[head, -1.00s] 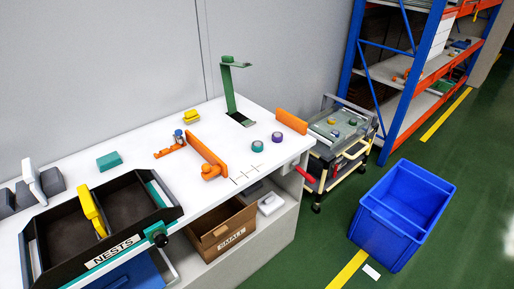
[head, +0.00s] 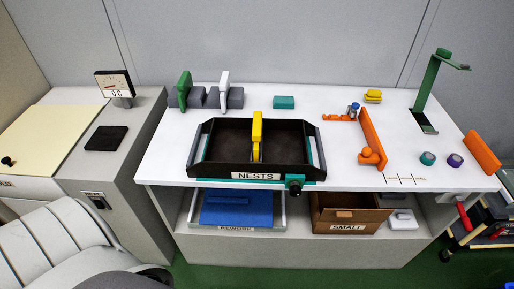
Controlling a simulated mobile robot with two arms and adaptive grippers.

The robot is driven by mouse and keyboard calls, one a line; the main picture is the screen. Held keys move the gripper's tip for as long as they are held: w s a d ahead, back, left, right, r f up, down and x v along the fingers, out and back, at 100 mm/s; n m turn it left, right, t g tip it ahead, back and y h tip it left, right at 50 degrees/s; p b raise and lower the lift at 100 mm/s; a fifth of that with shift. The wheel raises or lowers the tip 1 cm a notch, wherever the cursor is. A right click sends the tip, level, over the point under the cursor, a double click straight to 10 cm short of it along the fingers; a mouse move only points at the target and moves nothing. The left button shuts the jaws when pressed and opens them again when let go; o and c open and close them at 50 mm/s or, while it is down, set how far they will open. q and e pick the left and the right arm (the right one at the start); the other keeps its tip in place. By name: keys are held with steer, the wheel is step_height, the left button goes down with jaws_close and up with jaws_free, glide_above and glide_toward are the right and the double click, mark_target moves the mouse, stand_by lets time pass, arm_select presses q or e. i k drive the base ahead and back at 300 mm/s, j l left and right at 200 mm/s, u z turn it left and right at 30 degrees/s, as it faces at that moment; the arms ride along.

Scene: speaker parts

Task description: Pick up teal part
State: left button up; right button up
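A teal block (head: 284,102) lies flat on the white table (head: 350,95) in the head view, behind the right end of the black NESTS tray (head: 205,150). It stands apart from the things around it. A round teal piece (head: 427,158) sits at the table's right, next to a round purple piece (head: 455,160). Neither of my grippers is in view.
A yellow handle stands in the tray. Grey blocks with green and white uprights are at the back left. Orange fixtures (head: 372,140) and a green stand (head: 427,90) are at right.

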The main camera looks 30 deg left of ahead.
mark_target(427, 158)
steer(key=i, duration=0.25)
steer(key=i+j+z, duration=0.1)
steer(key=i+z, duration=0.3)
steer(key=i+j+z, duration=0.15)
steer(key=z, duration=0.25)
